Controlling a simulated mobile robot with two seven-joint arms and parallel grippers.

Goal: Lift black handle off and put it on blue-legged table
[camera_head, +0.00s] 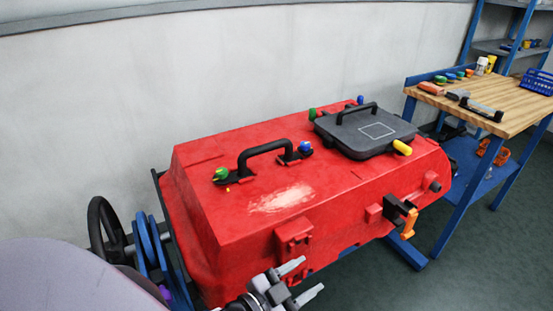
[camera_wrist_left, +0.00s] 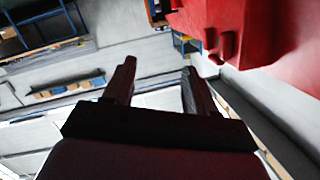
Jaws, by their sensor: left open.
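The black handle (camera_head: 262,150) is an arched bar on top of the red tank (camera_head: 290,235). A green knob (camera_head: 221,174) sits at its left end and a blue knob (camera_head: 305,147) at its right end. My left gripper (camera_head: 301,281) is open and empty in front of the tank's lower front side, below and apart from the handle. In the left wrist view its two fingers (camera_wrist_left: 157,78) are spread with nothing between them. The blue-legged table (camera_head: 510,103) has a wooden top and stands at the right. My right gripper is not in view.
A dark grey lid (camera_head: 392,137) with its own black handle lies on the tank's right part. The table holds a black-handled item (camera_head: 482,108), several small coloured pieces and a blue basket (camera_head: 539,81). Orange and black latches (camera_head: 409,222) stick out from the tank's front.

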